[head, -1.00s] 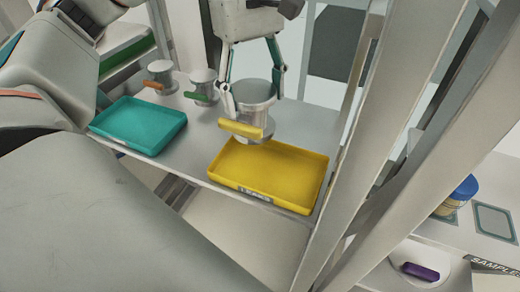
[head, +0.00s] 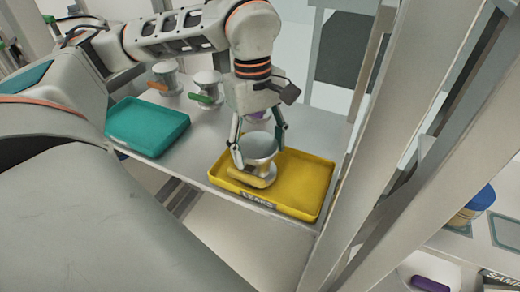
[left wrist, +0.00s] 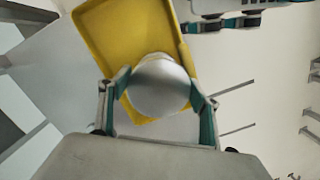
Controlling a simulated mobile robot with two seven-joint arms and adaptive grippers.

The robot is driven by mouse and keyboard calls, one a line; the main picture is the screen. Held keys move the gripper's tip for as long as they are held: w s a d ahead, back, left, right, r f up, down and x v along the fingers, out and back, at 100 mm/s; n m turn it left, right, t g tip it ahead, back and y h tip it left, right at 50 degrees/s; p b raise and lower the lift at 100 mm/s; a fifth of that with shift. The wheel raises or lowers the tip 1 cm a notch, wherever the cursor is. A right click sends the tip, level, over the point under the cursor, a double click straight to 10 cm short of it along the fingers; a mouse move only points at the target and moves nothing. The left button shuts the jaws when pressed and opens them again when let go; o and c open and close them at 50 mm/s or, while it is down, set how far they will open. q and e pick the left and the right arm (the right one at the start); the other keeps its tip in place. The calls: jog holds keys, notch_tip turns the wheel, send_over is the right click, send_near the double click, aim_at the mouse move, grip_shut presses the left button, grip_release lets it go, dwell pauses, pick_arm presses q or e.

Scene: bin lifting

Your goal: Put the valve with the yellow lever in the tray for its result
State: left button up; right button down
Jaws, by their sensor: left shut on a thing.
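The valve with the yellow lever (head: 260,150) is a pale metal cup-like body. Its yellow lever (head: 255,180) faces the front. My left gripper (head: 258,148) is shut on its body from above, one finger on each side. The valve is upright, low within the yellow tray (head: 310,185), whose front label reads LEAKS. I cannot tell whether its base touches the tray floor. In the left wrist view the round valve top (left wrist: 160,86) sits between the fingers, with the yellow tray (left wrist: 110,35) beneath. My right gripper does not show in the head view.
A teal tray (head: 148,127) stands to the left on the same shelf. Behind it are a valve with an orange lever (head: 163,78) and one with a green lever (head: 206,88). Upright posts (head: 400,150) stand close on the right. A blue-lidded jar (head: 472,205) is beyond them.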

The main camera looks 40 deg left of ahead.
pick_arm(q)
jog(key=shift+f, duration=0.3)
jog(key=shift+f, duration=0.1)
jog(key=o, duration=2)
jog(key=shift+f, duration=0.1)
jog(key=shift+c, duration=0.2)
notch_tip(320, 180, up, 12)
jog(key=a+p, duration=0.1)
jog(key=p, duration=0.1)
jog(key=shift+w+a, duration=0.2)
